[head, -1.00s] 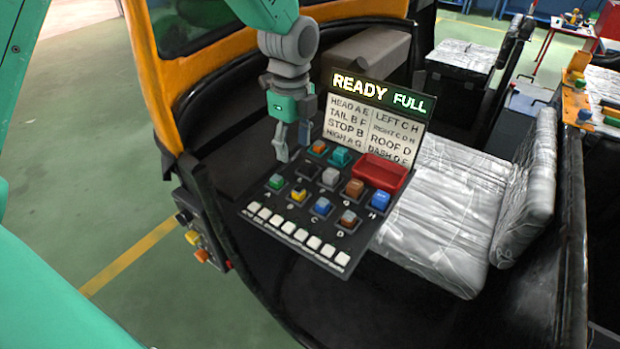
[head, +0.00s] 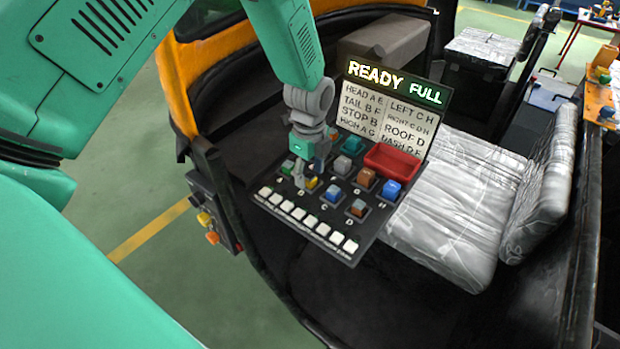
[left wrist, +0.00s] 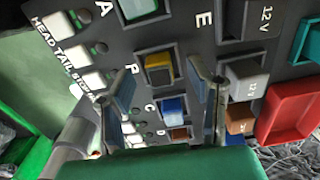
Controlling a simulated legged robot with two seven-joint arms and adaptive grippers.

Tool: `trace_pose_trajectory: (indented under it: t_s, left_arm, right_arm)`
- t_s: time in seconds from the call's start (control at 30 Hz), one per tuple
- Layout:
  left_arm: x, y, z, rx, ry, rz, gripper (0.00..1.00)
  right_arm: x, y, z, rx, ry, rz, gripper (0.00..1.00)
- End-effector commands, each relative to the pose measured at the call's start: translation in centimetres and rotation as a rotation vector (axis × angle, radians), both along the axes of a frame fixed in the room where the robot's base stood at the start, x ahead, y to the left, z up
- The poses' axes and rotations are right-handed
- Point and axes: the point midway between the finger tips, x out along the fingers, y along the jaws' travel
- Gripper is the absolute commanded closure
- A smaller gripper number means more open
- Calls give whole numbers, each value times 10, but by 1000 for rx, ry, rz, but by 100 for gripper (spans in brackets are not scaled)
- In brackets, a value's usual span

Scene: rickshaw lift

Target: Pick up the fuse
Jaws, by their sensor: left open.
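The fuse panel (head: 345,249) holds several coloured block fuses in lettered sockets. A yellow fuse (head: 312,183) sits in its socket in the front row, also in the left wrist view (left wrist: 158,70). Near it are a green fuse (head: 287,167), a blue fuse (head: 332,194), a brown fuse (head: 358,208) and a grey fuse (head: 343,165). My left gripper (head: 306,181) is low over the panel at the yellow fuse. In the left wrist view its open fingers (left wrist: 165,80) appear on either side of the yellow fuse, with nothing held. My right gripper is out of view.
A red tray (head: 400,163) sits at the panel's back right, before the upright sign (head: 393,105) reading READY FULL. White buttons (head: 308,221) line the front edge. A plastic-wrapped seat (head: 455,215) is to the right. The dark rickshaw body surrounds the panel.

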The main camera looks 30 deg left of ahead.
Motion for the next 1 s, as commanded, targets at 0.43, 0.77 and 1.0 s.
trace_pose_trajectory:
  t_s: [0.43,0.77,1.0]
  left_arm:
    - [0,1,-10,0,-1,1,86]
    - [0,1,-9,0,-1,1,89]
    - [1,1,20,-2,-6,1,89]
  right_arm:
    - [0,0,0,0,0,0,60]
    - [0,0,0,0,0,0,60]
    - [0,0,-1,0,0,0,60]
